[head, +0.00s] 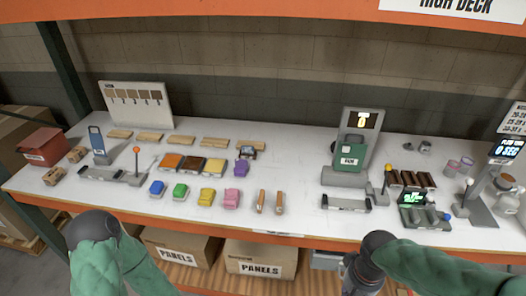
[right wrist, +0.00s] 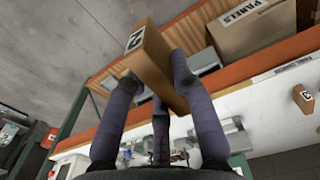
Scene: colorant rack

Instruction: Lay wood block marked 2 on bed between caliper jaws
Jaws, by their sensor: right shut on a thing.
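My right gripper (right wrist: 155,82) is shut on a wood block (right wrist: 152,58) in the right wrist view. The block is tilted, and a white label with a dark mark, looking like a 2 turned sideways, shows on its end. The block is held out in front of the shelf edge, off the tabletop. In the head view a low grey fixture with a lever (head: 115,175) stands at the left of the table, and another low grey bed with raised ends (head: 345,203) stands right of centre. I cannot tell for sure which is the caliper.
Two labelled wood blocks (head: 54,175) (head: 76,153) sit at the far left by a red box (head: 42,147). Cardboard boxes (head: 262,258) stand below the table.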

